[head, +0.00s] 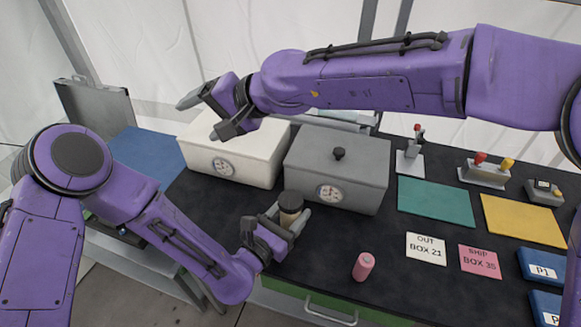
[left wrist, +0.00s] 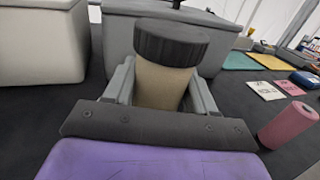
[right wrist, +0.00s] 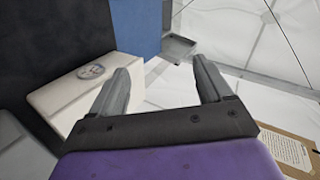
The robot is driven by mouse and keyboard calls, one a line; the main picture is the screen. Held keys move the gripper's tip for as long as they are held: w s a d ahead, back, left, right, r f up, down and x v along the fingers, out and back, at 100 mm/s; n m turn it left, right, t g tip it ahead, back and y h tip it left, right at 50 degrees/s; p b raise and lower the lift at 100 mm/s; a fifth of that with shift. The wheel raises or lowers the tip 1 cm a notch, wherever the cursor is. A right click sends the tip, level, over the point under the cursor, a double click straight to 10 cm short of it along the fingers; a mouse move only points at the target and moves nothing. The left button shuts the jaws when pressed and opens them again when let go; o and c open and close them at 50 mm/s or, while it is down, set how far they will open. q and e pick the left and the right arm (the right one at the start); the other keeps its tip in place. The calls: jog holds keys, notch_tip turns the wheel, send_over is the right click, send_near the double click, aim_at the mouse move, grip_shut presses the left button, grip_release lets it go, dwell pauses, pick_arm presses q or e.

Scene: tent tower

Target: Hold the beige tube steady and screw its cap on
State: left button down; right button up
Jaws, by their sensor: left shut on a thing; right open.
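The beige tube (head: 287,218) stands upright between the fingers of my left gripper (head: 289,214), in front of the grey box. In the left wrist view the tube (left wrist: 162,86) shows up close with the fingers on both sides. A dark ribbed cap (head: 291,201) sits on the tube's top; it also shows in the left wrist view (left wrist: 171,43). I cannot tell how tightly it is seated. My right gripper (head: 201,119) is open and empty, high above the white box, away from the cap. In the right wrist view nothing is between its fingers (right wrist: 165,85).
A white box (head: 250,165) and a grey lidded box (head: 365,190) stand behind the tube. A pink tube (head: 363,266) stands to the right. Teal (head: 435,201) and yellow (head: 522,220) mats and labelled cards lie further right. Dark table is clear around the tube.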

jog(key=s+d+f+n+g+h, duration=0.3)
jog(key=s+f+n, duration=0.15)
jog(key=n, duration=0.85)
jog(key=n+h, duration=0.8)
jog(key=n, duration=0.8)
send_over(291, 199)
notch_tip(291, 199, down, 4)
jog(key=shift+r+g, duration=0.1)
jog(key=shift+g, duration=0.3)
jog(key=shift+f, duration=4.05)
